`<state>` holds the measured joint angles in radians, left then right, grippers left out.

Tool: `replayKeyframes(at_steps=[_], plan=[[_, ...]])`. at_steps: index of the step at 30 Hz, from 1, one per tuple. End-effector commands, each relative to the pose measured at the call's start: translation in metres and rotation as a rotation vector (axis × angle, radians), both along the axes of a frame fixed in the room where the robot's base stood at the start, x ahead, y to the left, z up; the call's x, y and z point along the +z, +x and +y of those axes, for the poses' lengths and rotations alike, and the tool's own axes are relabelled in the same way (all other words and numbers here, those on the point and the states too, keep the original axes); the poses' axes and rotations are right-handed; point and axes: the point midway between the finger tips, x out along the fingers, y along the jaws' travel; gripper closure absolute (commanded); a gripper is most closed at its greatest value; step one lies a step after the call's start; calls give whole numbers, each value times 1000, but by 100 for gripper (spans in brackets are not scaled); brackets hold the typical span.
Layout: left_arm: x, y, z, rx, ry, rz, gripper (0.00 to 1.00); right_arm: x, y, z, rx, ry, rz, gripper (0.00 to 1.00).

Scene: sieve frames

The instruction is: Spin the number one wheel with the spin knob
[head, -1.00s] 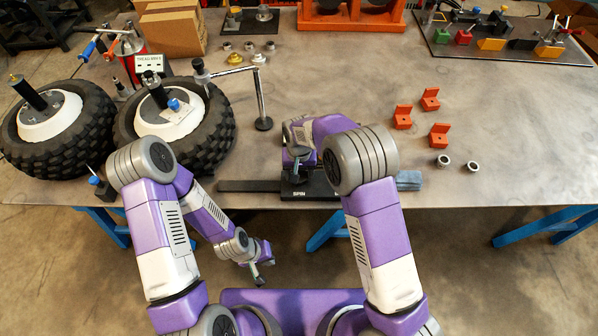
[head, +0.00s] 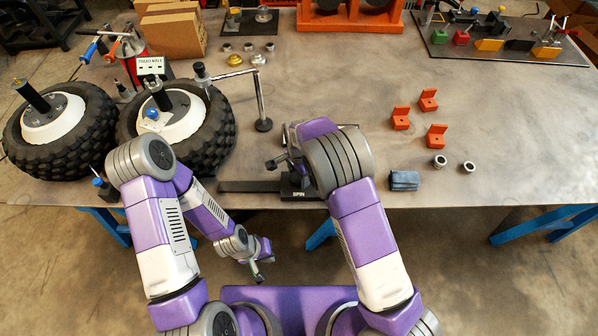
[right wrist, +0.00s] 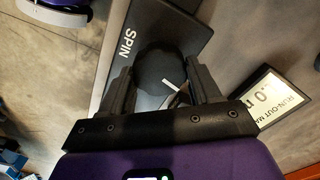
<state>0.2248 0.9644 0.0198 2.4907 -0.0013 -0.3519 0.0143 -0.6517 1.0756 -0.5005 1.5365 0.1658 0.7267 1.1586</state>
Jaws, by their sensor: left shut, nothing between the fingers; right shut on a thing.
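The spin knob (right wrist: 158,62), round and black with a white mark, sits by the word SPIN on a dark base (right wrist: 150,15). My right gripper (right wrist: 159,78) is shut on it, one finger on each side. In the head view my arm hides the knob; the base (head: 245,187) shows below it. Two black tyres with white hubs are at the left: a near wheel (head: 213,130) and a far-left wheel (head: 85,150). I cannot read a number on either. The near wheel has a blue piece on its hub. My left gripper (head: 262,268) is shut and empty, in front of the table.
A metal post with an arm (head: 262,100) stands right of the near wheel. A display (right wrist: 266,98) shows in the right wrist view. The table centre is mostly clear.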

Motion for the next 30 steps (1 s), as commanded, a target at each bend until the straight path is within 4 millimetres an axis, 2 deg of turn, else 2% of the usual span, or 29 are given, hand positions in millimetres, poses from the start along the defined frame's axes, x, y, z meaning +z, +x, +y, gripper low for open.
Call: replayKeyframes(at_steps=[21,30], plan=[[28,0,0,0,0,0,100,0,-2,0,-672,-2,2,68],[37,0,0,0,0,0,100,0,-2,0,-881,-2,2,68]])
